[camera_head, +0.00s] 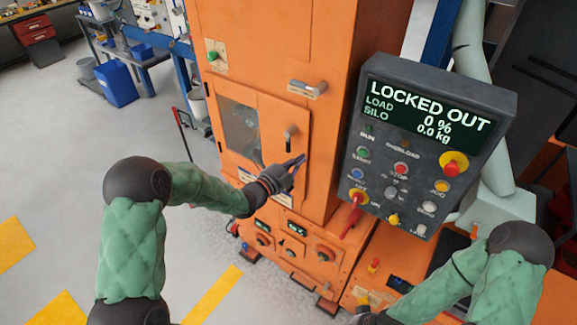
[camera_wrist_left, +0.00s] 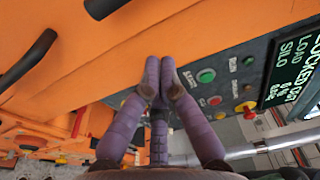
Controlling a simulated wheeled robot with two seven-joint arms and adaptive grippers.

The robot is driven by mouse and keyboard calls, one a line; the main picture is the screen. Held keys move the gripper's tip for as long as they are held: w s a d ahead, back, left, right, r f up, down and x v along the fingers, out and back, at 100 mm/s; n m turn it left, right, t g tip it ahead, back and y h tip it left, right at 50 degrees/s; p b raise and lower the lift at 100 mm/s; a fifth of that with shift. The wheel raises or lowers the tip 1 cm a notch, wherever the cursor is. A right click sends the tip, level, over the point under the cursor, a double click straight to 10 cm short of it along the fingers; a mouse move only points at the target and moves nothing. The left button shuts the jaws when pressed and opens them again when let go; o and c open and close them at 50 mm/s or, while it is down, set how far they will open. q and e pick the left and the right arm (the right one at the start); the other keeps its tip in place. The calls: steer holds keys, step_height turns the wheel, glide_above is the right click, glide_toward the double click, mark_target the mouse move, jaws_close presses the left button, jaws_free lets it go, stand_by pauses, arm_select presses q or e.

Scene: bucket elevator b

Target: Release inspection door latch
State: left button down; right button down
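The inspection door (camera_head: 262,118) is an orange panel with a dark window on the cabinet front, and it looks shut. Its latch (camera_head: 290,133) is a small dark handle near the door's right edge, pointing down. My left gripper (camera_head: 299,161), with purple fingers, is just below and right of the latch, apparently not holding it. In the left wrist view its fingertips (camera_wrist_left: 160,70) are together with nothing seen between them. Two dark handles show there, at left (camera_wrist_left: 30,60) and top; I cannot tell which is the latch. My right gripper (camera_head: 366,317) is mostly cut off at the bottom edge.
A grey control box (camera_head: 436,145) reading LOCKED OUT stands close to the right of my left gripper. A red handle (camera_head: 352,218) hangs below the box. Open floor lies to the left.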

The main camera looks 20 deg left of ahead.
arm_select(q)
steer(key=x, duration=0.3)
steer(key=shift+a+p, duration=0.55)
steer(key=shift+a, duration=1.5)
steer(key=shift+w+a+f+m+b, duration=0.15)
steer(key=shift+a+m+b, duration=0.3)
steer(key=shift+b, duration=1)
steer(key=shift+w+a+f+m+b, duration=0.15)
steer(key=shift+m+b, duration=0.5)
steer(key=shift+b, duration=0.75)
steer(key=shift+w+a+r+m+g+y+b, duration=0.1)
steer(key=shift+w+a+r+m+y+b, duration=0.7)
steer(key=shift+m+b, duration=2.2)
steer(key=shift+s+a+r+m+g+y+b, duration=0.2)
steer(key=shift+a+m+b, duration=1.4)
steer(key=shift+b, duration=2.35)
steer(key=shift+w+a+r+m+y+b, duration=0.4)
steer(key=shift+a+r+m+b, duration=0.35)
steer(key=shift+m+b, duration=2.35)
steer(key=shift+a+f+n+b, duration=0.1)
steer(key=shift+n+b, duration=0.2)
steer(key=shift+b, duration=0.15)
